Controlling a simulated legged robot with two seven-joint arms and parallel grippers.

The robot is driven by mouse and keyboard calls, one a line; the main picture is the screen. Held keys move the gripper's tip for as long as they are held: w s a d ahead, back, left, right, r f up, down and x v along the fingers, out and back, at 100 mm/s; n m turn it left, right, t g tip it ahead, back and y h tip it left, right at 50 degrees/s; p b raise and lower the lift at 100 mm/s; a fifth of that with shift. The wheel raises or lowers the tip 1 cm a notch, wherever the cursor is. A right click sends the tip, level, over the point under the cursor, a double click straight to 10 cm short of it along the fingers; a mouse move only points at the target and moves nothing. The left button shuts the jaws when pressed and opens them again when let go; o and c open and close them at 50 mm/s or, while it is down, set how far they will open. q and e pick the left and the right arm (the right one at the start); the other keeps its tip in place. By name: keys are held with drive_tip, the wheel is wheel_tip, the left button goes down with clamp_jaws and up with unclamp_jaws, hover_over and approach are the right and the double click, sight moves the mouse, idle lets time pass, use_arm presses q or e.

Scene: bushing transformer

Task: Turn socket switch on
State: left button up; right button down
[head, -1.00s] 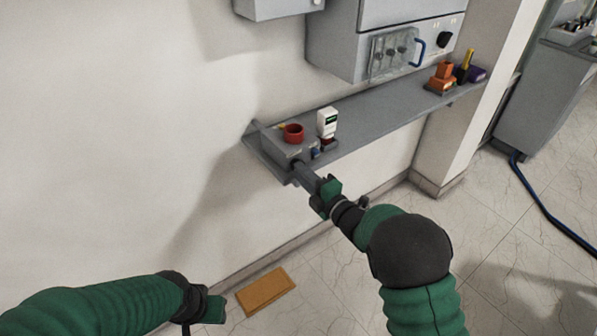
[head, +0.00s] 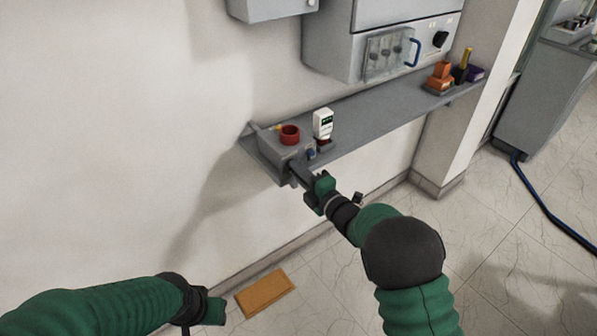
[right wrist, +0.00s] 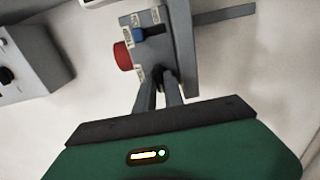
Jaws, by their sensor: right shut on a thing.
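The grey socket box (head: 283,149) stands at the left end of the wall shelf, with a round red part (head: 289,134) on top and a small blue part (head: 311,153) by its right side. In the right wrist view the box face (right wrist: 153,50) shows light labels, the blue part (right wrist: 139,34) and the red part (right wrist: 122,56). My right gripper (head: 292,172) is at the box's front. Its fingers are closed on a small dark switch knob (right wrist: 158,75), mostly hidden between the tips. My left gripper (head: 216,311) is low at the left, away from the box; its jaws are unclear.
The grey shelf (head: 375,115) runs right along the wall, with a white meter (head: 323,123) beside the box and orange items (head: 440,77) farther along. A grey cabinet (head: 340,50) hangs above. A brown board (head: 264,292) lies on the floor.

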drive_tip(key=shift+d+f, duration=0.1)
drive_tip(key=shift+f, duration=0.1)
drive_tip(key=shift+s+f+m+p, duration=0.15)
drive_tip(key=shift+m+p, duration=0.7)
drive_tip(key=shift+m, duration=3.65)
drive_tip(key=shift+f+m+p, duration=0.1)
drive_tip(key=shift+m+p, duration=0.7)
drive_tip(key=shift+m, duration=3.7)
drive_tip(key=c, duration=1.8)
unclamp_jaws()
drive_tip(key=shift+o, duration=0.4)
drive_tip(key=shift+d+r, duration=0.1)
drive_tip(key=shift+r, duration=0.05)
drive_tip(key=shift+r, duration=0.1)
